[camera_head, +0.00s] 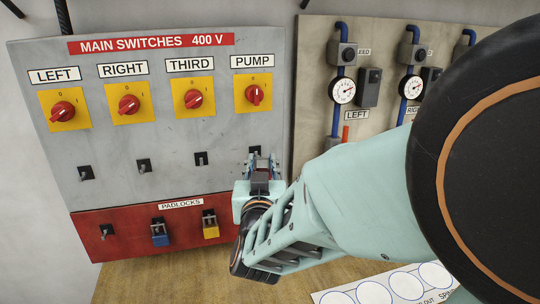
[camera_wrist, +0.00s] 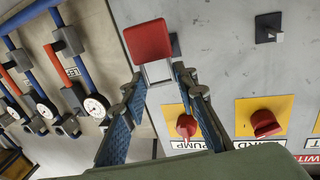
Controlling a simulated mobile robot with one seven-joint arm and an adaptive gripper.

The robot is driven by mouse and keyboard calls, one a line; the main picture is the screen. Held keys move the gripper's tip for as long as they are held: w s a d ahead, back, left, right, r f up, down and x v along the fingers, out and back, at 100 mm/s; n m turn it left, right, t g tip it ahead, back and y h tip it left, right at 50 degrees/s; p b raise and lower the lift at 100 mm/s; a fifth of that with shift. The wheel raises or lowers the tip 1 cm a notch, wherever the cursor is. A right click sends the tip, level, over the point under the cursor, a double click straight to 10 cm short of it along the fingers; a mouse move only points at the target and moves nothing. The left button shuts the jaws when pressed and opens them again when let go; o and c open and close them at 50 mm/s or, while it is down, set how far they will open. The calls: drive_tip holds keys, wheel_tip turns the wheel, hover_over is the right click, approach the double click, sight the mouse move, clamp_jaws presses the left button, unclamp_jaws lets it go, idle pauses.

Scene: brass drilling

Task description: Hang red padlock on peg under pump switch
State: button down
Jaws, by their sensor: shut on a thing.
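The red padlock (camera_wrist: 147,42) shows in the wrist view, its pale shackle (camera_wrist: 158,74) between my fingertips. My gripper (camera_wrist: 158,79) is shut on it, in front of the switch panel. In the head view my gripper (camera_head: 263,166) is just below the pump switch (camera_head: 253,93), over the peg area, and the padlock is mostly hidden. The pump switch knob also shows in the wrist view (camera_wrist: 186,125). The peg under the pump switch (camera_head: 254,150) is largely covered; a dark part (camera_wrist: 174,44) shows behind the padlock. I cannot tell whether the shackle is around the peg.
Bare pegs stand under the left (camera_head: 86,173), right (camera_head: 144,166) and third (camera_head: 201,159) switches. A blue padlock (camera_head: 160,235) and a yellow padlock (camera_head: 210,226) hang on the red padlock strip (camera_head: 130,237). A board with gauges and pipes (camera_head: 312,70) stands to the right.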

sight(257, 155)
drive_tip(key=shift+w+a+f+p, duration=0.1)
drive_tip(key=shift+w+a+p, duration=0.2)
drive_tip(key=shift+w, duration=0.85)
drive_tip(key=shift+w+a+f+p, duration=0.1)
drive_tip(key=shift+w+a, duration=0.25)
drive_tip(key=shift+w, duration=0.75)
drive_tip(key=shift+w+a+f+b, duration=0.15)
drive_tip(key=shift+w+f+b, duration=0.4)
drive_tip(key=shift+b, duration=0.45)
drive_tip(key=shift+w+r, duration=0.1)
drive_tip(key=c, duration=1.5)
unclamp_jaws()
drive_tip(key=shift+o, duration=0.2)
